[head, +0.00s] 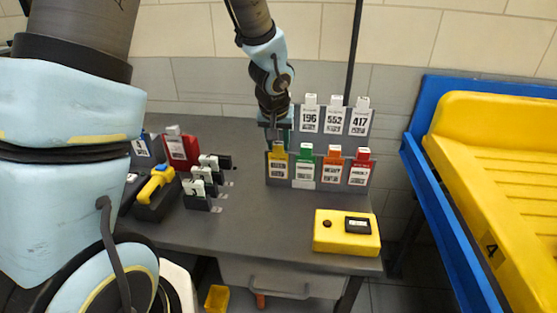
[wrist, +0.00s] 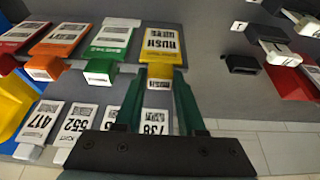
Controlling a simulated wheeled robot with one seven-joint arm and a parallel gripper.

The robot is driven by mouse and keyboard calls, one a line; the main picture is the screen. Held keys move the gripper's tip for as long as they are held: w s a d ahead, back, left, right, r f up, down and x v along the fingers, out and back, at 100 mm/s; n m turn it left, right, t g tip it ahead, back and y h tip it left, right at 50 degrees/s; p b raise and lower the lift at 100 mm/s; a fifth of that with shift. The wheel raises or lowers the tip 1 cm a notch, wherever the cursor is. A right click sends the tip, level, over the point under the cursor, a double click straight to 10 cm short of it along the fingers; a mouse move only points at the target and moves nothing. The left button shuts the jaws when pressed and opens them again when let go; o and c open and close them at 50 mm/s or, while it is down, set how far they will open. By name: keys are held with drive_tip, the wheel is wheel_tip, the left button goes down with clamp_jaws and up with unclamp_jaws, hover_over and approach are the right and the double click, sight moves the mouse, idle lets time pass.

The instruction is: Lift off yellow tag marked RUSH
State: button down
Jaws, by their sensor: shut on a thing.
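The yellow tag marked RUSH (wrist: 161,42) stands at the left end of the front rack in the head view (head: 278,168), in line with the other tags. The fingers are shut on that block. In the head view my gripper (head: 278,141) partly hides the tag's top. I cannot tell whether the tag's lower edge is clear of the rack.
Green (head: 304,163), orange (head: 332,168) and red (head: 359,170) tags stand beside it in the front rack. White numbered tags (head: 335,118) stand behind. A yellow box (head: 346,244) sits at the front right, a scanner (head: 157,184) at left. A yellow tray (head: 500,150) is beyond the right edge.

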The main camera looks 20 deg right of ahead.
drive_tip(key=shift+r, duration=0.65)
wheel_tip(320, 180, up, 5)
drive_tip(key=shift+s+a+r, duration=0.1)
drive_tip(key=shift+r, duration=0.1)
drive_tip(key=s+a+b, duration=0.4)
drive_tip(key=s+a, duration=0.2)
drive_tip(key=s, duration=0.6)
drive_tip(key=shift+s+a+r+b, duration=0.15)
drive_tip(key=shift+s+a+b, duration=0.1)
drive_tip(key=shift+a+b, duration=0.15)
wheel_tip(320, 180, up, 6)
drive_tip(key=p, duration=0.5)
drive_tip(key=shift+r, duration=0.25)
